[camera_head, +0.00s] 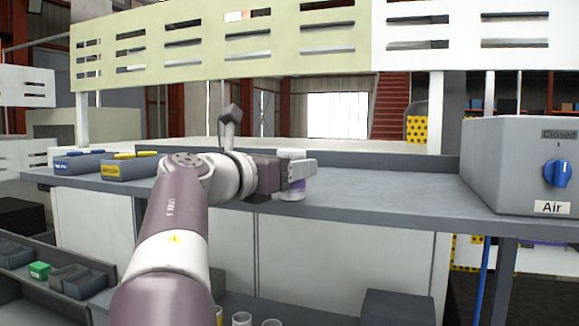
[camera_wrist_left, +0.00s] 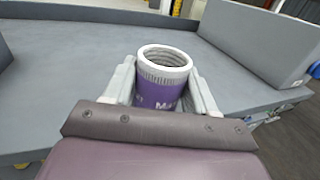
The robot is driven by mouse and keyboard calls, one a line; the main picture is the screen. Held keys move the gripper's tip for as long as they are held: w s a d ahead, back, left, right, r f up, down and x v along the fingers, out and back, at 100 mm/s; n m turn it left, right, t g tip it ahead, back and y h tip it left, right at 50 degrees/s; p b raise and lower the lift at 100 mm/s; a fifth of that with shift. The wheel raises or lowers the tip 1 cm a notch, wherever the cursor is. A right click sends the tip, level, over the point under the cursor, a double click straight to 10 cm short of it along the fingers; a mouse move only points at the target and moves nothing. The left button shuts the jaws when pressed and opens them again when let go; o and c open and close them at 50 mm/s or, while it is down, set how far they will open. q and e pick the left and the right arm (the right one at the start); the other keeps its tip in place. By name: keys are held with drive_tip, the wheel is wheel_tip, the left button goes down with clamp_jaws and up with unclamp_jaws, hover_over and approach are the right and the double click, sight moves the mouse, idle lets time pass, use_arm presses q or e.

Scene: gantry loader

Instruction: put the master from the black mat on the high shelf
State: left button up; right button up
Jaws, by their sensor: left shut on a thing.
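The master is a purple cylinder with a white threaded ring on top and white lettering, seen in the left wrist view (camera_wrist_left: 160,92). My left gripper (camera_wrist_left: 162,95) is shut on it, one finger on each side. In the head view the left gripper (camera_head: 300,172) reaches over the grey shelf, and the master (camera_head: 292,184) shows small and upright at its tip. I cannot tell whether its base touches the shelf. The grey high shelf (camera_head: 390,190) runs across the view. The black mat is not clearly seen. My right gripper is not in view.
A grey box with a blue knob and an "Air" label (camera_head: 520,165) stands at the shelf's right end. The shelf right of my gripper is clear. A slotted panel (camera_head: 230,45) hangs above.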

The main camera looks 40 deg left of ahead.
use_arm(q)
drive_tip(key=shift+w+a+f, duration=0.1)
drive_tip(key=shift+w+f, duration=0.1)
drive_tip(key=shift+f, duration=0.1)
drive_tip(key=o, duration=1.5)
drive_tip(key=shift+w+f, duration=0.15)
drive_tip(key=shift+w, duration=0.7)
drive_tip(key=shift+c, duration=0.2)
drive_tip(key=shift+w, duration=0.15)
drive_tip(key=shift+s+r, duration=0.35)
drive_tip(key=shift+s, duration=0.1)
drive_tip(key=s+b, duration=0.6)
drive_tip(key=s, duration=0.6)
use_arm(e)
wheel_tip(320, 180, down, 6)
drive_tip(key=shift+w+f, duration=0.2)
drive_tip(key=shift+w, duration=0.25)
use_arm(q)
drive_tip(key=shift+a, duration=0.1)
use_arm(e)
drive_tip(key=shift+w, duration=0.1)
